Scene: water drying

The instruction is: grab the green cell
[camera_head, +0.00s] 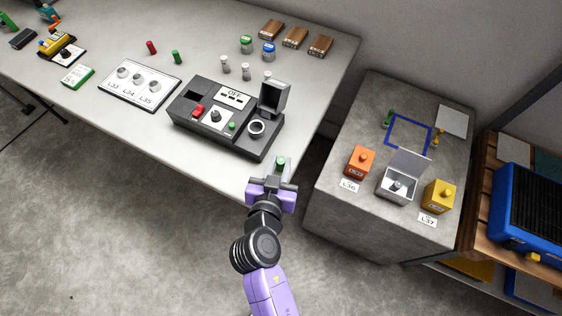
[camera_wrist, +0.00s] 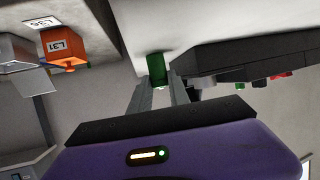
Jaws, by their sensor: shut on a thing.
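My gripper (camera_head: 279,172) is at the right end of the long table, beside the dark device. Its fingers are shut on a green cell (camera_head: 280,161), a small green cylinder. In the wrist view the green cell (camera_wrist: 156,67) sits between the two fingertips (camera_wrist: 158,84), and the fingers hide its lower part. I cannot tell whether it touches the table. Another small green cylinder (camera_head: 176,57) stands farther back on the table, near a red one (camera_head: 151,47).
The dark device (camera_head: 205,130) with an open lid (camera_head: 274,97) stands close on the left. A grey block (camera_head: 335,205) on the right bears an orange box (camera_head: 359,161), an open grey box (camera_head: 398,190) and a yellow box (camera_head: 439,195). A gap separates table and block.

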